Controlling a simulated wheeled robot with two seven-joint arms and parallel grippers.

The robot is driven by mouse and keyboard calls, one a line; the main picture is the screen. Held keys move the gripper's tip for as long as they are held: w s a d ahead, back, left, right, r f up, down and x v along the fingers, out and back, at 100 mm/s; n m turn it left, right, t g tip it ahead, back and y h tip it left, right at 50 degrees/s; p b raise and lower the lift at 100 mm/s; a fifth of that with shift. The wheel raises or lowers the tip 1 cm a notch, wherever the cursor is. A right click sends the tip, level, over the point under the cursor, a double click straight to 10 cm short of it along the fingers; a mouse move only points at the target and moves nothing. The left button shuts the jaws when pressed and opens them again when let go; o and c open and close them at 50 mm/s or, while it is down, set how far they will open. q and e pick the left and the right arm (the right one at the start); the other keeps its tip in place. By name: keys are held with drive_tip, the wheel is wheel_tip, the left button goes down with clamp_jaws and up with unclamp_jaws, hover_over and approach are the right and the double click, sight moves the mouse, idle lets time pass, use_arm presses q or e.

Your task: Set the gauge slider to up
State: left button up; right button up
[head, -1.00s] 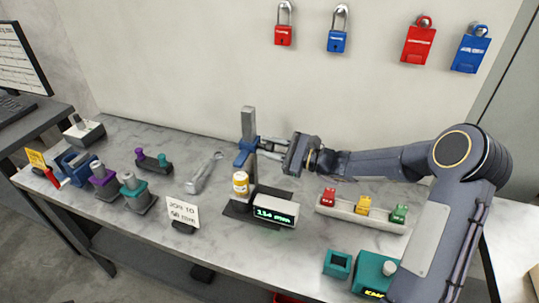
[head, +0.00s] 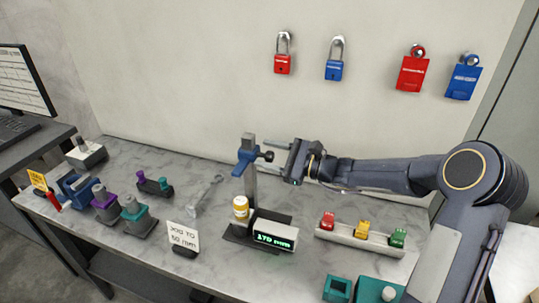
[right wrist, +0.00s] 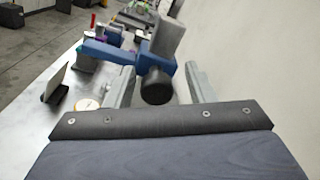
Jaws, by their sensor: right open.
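The gauge is a grey upright column (head: 251,185) on a dark base, with a blue slider (head: 246,156) near the column's top. A black knob (head: 267,157) sticks out from the slider's right side. The gauge display (head: 274,236) has green digits that look like 170 mm. My right gripper (head: 277,153) is open, just right of the slider. In the right wrist view the blue slider (right wrist: 110,52) and black knob (right wrist: 157,86) lie ahead, the knob between the spread fingers and apart from them. My left gripper is out of view.
A yellow-and-white jar (head: 240,208) stands at the column's foot. A sign card (head: 184,236) and a wrench (head: 205,194) are to the left. A white tray (head: 345,238) with red, yellow and green blocks is to the right. Padlocks and tags hang on the wall behind.

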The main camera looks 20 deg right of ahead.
drive_tip(key=shift+d, duration=0.1)
drive_tip(key=b+v, duration=0.1)
drive_tip(key=v, duration=0.5)
drive_tip(key=shift+s+d+f+b, duration=0.1)
drive_tip(key=shift+s+b, duration=0.05)
drive_tip(key=shift+b, duration=0.15)
drive_tip(key=shift+s+d, duration=0.45)
drive_tip(key=shift+d, duration=0.1)
drive_tip(key=shift+a, duration=0.1)
drive_tip(key=s+a+n+g+h, duration=0.25)
drive_tip(key=s+n, duration=0.25)
drive_tip(key=s, duration=0.4)
drive_tip(key=s+a+n+g+h, duration=0.2)
drive_tip(key=s+a+n+g, duration=0.25)
drive_tip(key=s, duration=0.35)
drive_tip(key=s+d+f+n+t+h, duration=0.1)
drive_tip(key=s+d+f+n+h, duration=0.1)
drive_tip(key=s, duration=0.5)
drive_tip(key=s+d+f+n+t+h, duration=0.1)
drive_tip(key=s+d+f+n+h, duration=0.2)
drive_tip(key=s+n, duration=0.4)
drive_tip(key=shift+f+h, duration=0.45)
drive_tip(key=shift+h, duration=0.1)
